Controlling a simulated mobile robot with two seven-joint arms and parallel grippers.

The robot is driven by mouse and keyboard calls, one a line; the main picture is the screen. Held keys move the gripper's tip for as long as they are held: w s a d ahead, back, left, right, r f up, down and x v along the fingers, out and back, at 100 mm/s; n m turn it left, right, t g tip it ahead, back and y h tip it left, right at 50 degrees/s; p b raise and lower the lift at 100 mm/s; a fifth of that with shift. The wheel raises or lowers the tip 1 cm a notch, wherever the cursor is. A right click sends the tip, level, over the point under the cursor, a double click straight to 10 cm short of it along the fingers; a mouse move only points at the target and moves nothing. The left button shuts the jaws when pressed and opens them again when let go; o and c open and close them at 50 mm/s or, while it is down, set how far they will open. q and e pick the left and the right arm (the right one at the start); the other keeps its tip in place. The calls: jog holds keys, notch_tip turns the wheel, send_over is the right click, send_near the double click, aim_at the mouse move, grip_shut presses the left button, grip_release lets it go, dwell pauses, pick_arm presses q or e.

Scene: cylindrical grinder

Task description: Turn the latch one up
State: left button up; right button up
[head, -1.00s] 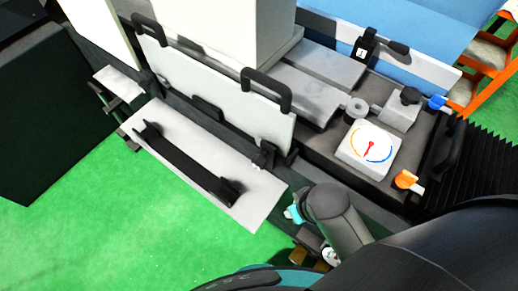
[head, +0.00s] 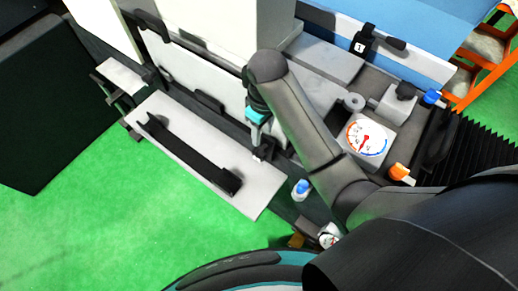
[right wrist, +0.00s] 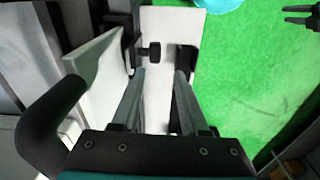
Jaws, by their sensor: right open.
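A black latch (head: 362,45) with a white tag marked 1 sits on the light rail at the upper right; its black lever points to the right. My right gripper (head: 258,138) is away from it, pointing down at the lower edge of the upright light panel. In the right wrist view, my right gripper (right wrist: 160,73) is open, with nothing between its fingers. A small black clasp with a round knob (right wrist: 155,52) lies just beyond the fingertips; I cannot tell whether they touch it. My arm partly hides the panel in the head view. My left gripper does not show.
The panel (head: 190,75) has dark handles. A lower white flap (head: 215,165) carries a long black bar.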

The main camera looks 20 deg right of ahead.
aim_at(259, 151)
jog(key=shift+n, duration=0.3)
jog(key=f+b, duration=0.1)
jog(key=f, duration=0.3)
jog(key=w+f, duration=0.1)
jog(key=f, duration=0.4)
jog(key=w+f+b, duration=0.1)
jog(key=f, duration=0.4)
jog(key=shift+a+b, duration=0.1)
jog(key=shift+b, duration=0.25)
jog(key=shift+c, duration=0.4)
grip_shut()
